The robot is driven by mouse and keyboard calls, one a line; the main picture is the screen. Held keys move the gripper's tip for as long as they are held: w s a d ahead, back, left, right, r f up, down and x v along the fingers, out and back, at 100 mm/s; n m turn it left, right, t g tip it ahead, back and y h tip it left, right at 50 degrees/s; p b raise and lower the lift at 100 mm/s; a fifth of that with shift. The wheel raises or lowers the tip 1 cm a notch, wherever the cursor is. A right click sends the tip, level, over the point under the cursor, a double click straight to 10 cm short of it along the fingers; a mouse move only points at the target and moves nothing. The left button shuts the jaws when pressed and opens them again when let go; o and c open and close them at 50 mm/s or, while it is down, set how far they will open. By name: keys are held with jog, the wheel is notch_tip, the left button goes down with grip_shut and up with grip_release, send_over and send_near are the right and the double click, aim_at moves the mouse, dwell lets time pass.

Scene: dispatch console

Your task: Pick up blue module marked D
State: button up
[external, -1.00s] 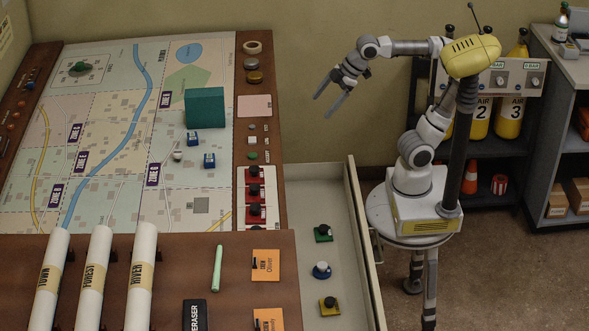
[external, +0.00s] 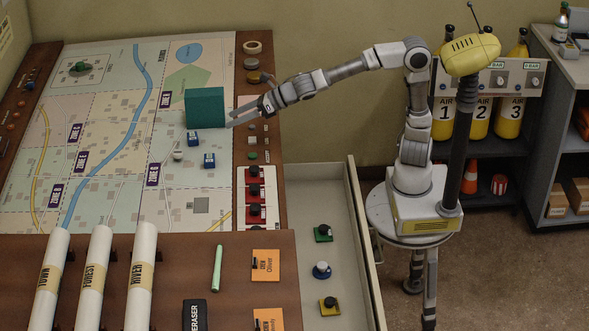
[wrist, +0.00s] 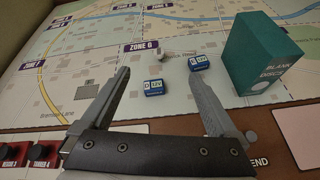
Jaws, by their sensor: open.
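Two small blue modules with white label faces sit on the map board. One (external: 209,160) is nearer the board's right edge; in the wrist view it is the left module (wrist: 153,87), and its letter looks like D. The other (external: 193,140) stands by the teal box; in the wrist view it is the right module (wrist: 199,64), its letter hard to read. My gripper (external: 230,119) is open and empty, over the board's right edge beside the teal box. In the wrist view the open fingers (wrist: 160,77) frame the left module, which lies beyond them, untouched.
The tall teal box (external: 205,108) stands close to the gripper, at right in the wrist view (wrist: 263,55). A small whitish piece (external: 178,155) lies beside the modules. Red modules (external: 255,193) sit along the wooden edge. An open drawer (external: 345,220) holds several coloured pieces.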

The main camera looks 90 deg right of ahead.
jog(key=w+a+n, duration=0.1)
jog(key=a+n, duration=0.2)
send_near(214, 157)
jog(key=shift+w+f+t, duration=0.2)
jog(key=shift+w+f, duration=0.2)
jog(key=shift+w, duration=0.2)
jog(key=shift+w+f+t, duration=0.2)
jog(key=shift+w+f, duration=0.25)
jog(key=shift+w, duration=0.15)
jog(key=shift+b+x, duration=0.9)
jog(key=shift+x, duration=2.8)
jog(key=shift+a, duration=0.1)
grip_shut()
